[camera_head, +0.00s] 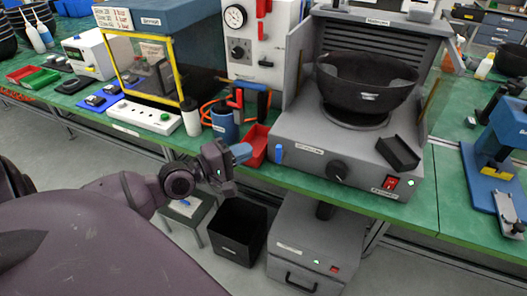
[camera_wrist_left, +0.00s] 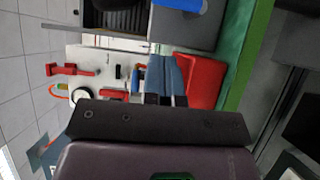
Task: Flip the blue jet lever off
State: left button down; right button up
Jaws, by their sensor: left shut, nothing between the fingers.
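The blue jet lever (camera_head: 278,152) is a small upright blue tab at the front left corner of the grey machine (camera_head: 310,178) that carries a black bowl. In the left wrist view a blue piece (camera_wrist_left: 180,4), likely the same lever, shows at the top edge on a grey body, partly cut off. My left gripper (camera_head: 242,152) has blue-grey fingers and is shut and empty. It is to the left of the lever, apart from it, in front of the bench edge. Its fingers also show in the left wrist view (camera_wrist_left: 166,78). My right gripper is not in view.
A red bin (camera_head: 256,146) stands on the green bench just behind my left fingers, left of the lever. A dark knob (camera_head: 336,170) and red switch (camera_head: 390,183) are on the machine's front. Below the bench are a black open bin (camera_head: 238,228) and a grey box (camera_head: 310,250).

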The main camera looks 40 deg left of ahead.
pick_arm(q)
jog(key=shift+w+d+p, duration=0.25)
jog(key=shift+w+d, duration=0.55)
jog(key=shift+d, duration=0.2)
jog(key=shift+w+d+p, duration=0.2)
jog(key=shift+w+d, duration=0.55)
jog(key=shift+d, duration=0.25)
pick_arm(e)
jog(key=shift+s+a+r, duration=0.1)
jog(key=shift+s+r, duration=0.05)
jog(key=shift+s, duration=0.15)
